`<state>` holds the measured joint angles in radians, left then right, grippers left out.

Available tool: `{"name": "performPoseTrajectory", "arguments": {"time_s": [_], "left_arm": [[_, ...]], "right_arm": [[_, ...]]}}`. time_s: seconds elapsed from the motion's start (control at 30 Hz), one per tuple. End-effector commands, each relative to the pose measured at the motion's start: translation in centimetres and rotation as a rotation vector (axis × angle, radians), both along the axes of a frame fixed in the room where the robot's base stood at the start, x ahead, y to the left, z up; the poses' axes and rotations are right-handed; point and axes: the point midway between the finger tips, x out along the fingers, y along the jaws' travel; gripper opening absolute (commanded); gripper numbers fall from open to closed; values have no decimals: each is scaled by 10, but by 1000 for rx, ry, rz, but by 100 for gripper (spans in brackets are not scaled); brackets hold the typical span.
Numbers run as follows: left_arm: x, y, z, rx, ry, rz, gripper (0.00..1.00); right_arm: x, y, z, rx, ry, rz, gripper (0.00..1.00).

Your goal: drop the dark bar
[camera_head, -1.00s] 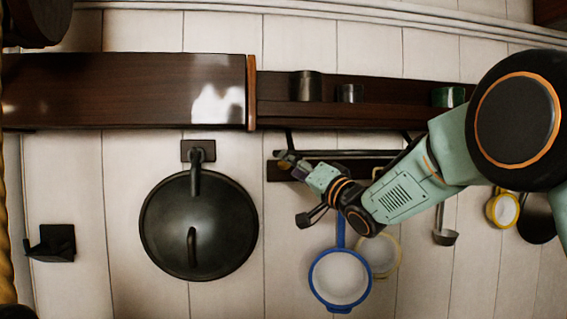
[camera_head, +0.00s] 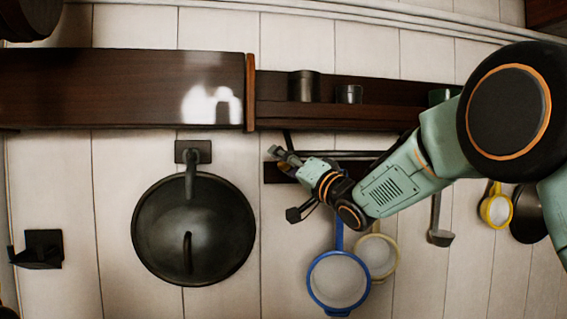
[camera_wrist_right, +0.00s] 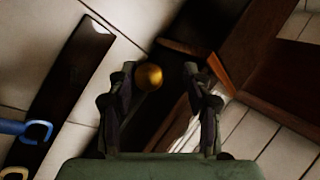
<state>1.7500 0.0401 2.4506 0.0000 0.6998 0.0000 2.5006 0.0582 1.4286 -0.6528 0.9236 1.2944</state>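A thin dark bar (camera_head: 350,153) runs level along the wall under the shelf, just above a dark wooden strip. My right gripper (camera_head: 276,155) is by the left end of the bar and the strip. In the right wrist view my right gripper (camera_wrist_right: 159,75) has its two fingers apart. A small gold ball (camera_wrist_right: 149,77) shows between them, close to the left finger; I cannot tell whether it touches or belongs to the bar. A dark length shows behind the fingers. My left gripper is in neither view.
A dark shelf (camera_head: 390,118) above holds several small cups. A big dark lid or pan (camera_head: 215,255) hangs left of the gripper. A blue-rimmed strainer (camera_head: 338,280), a yellow-rimmed one (camera_head: 377,257) and a ladle (camera_head: 437,236) hang below. A dark wall holder (camera_head: 42,247) is far left.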

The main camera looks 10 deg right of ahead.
Motion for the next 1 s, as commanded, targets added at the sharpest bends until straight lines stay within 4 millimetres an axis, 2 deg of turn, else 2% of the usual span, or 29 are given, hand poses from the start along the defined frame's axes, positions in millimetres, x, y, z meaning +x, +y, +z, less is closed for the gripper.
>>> {"name": "performPoseTrajectory", "arguments": {"time_s": [0.07, 0.53, 1.0], "left_arm": [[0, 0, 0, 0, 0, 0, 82], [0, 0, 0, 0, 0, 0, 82], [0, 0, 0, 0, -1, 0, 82]], "right_arm": [[0, 0, 0, 0, 0, 0, 40], [1, 2, 1, 0, -2, 0, 0], [3, 3, -1, -3, 0, 1, 0]]}}
